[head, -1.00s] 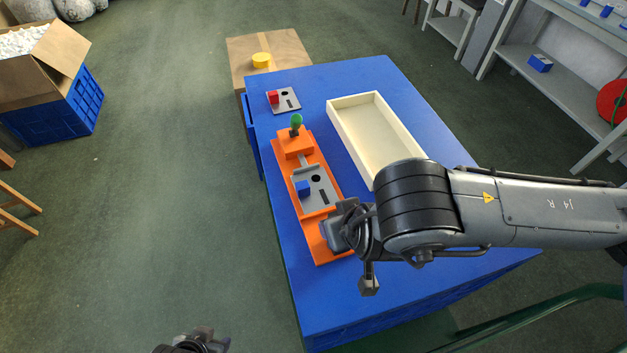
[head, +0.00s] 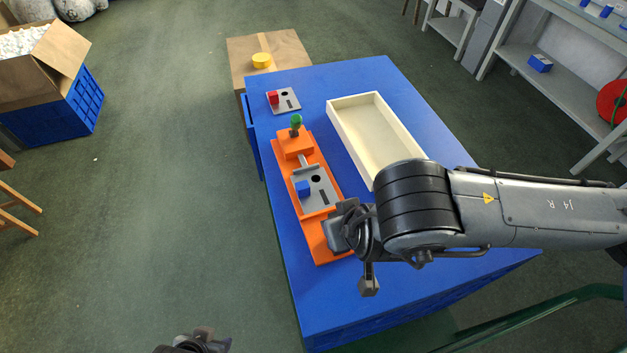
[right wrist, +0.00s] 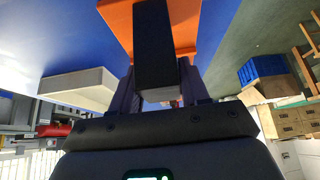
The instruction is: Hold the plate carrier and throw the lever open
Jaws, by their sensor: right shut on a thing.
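The orange plate carrier (head: 318,234) lies lengthwise near the left edge of the blue table. A grey plate (head: 323,189) with a blue block (head: 303,188) sits on it. The lever with a green knob (head: 296,119) stands upright at the carrier's far end. My right gripper (head: 337,233) is at the carrier's near end and shut on it; the wrist hides the exact contact. In the right wrist view the orange carrier (right wrist: 183,25) shows behind a dark part of the gripper. My left gripper (head: 203,338) is at the bottom edge, off the table, mostly cut off.
A cream tray (head: 340,103) lies right of the carrier. A second grey plate (head: 288,103) with a red block (head: 273,97) lies beyond the lever. The near table is clear.

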